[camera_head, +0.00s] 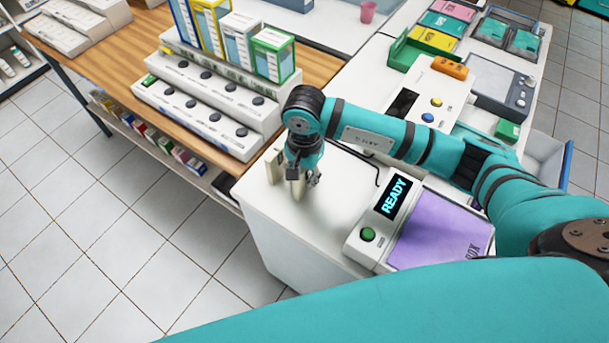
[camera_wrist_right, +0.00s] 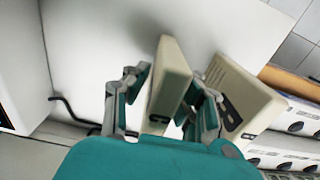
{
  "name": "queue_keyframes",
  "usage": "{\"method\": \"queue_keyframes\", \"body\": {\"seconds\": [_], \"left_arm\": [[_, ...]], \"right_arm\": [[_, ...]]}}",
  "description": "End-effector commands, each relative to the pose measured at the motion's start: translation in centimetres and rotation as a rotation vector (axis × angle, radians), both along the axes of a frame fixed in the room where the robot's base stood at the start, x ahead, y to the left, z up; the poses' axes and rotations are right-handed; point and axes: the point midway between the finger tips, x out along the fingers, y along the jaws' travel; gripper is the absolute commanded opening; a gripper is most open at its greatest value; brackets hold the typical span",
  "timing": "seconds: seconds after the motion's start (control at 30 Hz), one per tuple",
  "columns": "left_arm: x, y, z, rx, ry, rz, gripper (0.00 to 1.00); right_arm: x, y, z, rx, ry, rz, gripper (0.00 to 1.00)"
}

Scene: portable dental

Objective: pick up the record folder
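My right gripper (camera_head: 297,186) points down over the near left end of the white counter. In the wrist view its fingers (camera_wrist_right: 168,98) straddle an upright beige slab (camera_wrist_right: 172,77), with a small gap showing on the left finger's side. A second beige slab (camera_wrist_right: 236,92) with a dark mark stands just right of the right finger; it also shows in the head view (camera_head: 272,168). I cannot tell from any label which thing is the record folder. Flat colored cases, one yellow (camera_head: 434,40), lie at the far right. My left gripper is not in view.
A device with a lit READY screen (camera_head: 394,196) and a purple panel (camera_head: 441,233) sits right of the gripper. A white panel box (camera_head: 452,88) stands behind my arm. A wooden counter (camera_head: 318,64) with stepped white racks (camera_head: 201,113) is left.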

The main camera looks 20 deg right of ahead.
Motion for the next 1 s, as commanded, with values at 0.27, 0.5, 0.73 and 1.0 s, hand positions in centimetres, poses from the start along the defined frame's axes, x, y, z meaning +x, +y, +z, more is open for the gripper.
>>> {"method": "queue_keyframes", "body": {"seconds": [0.27, 0.5, 0.73, 1.0], "left_arm": [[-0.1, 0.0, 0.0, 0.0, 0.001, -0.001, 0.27], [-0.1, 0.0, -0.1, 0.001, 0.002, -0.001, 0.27], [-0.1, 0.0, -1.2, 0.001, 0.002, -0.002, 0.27], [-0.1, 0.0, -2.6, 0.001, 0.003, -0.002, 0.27]], "right_arm": [[0.0, 0.0, 0.0, 0.0, 0.0, 0.0, 0.0], [0.0, 0.0, 0.2, 0.001, -0.001, -0.001, 0.0], [0.2, 0.0, 3.1, 0.001, -0.007, 0.0, 0.0], [0.1, 0.0, 8.3, 0.001, -0.006, -0.001, 0.0]]}}
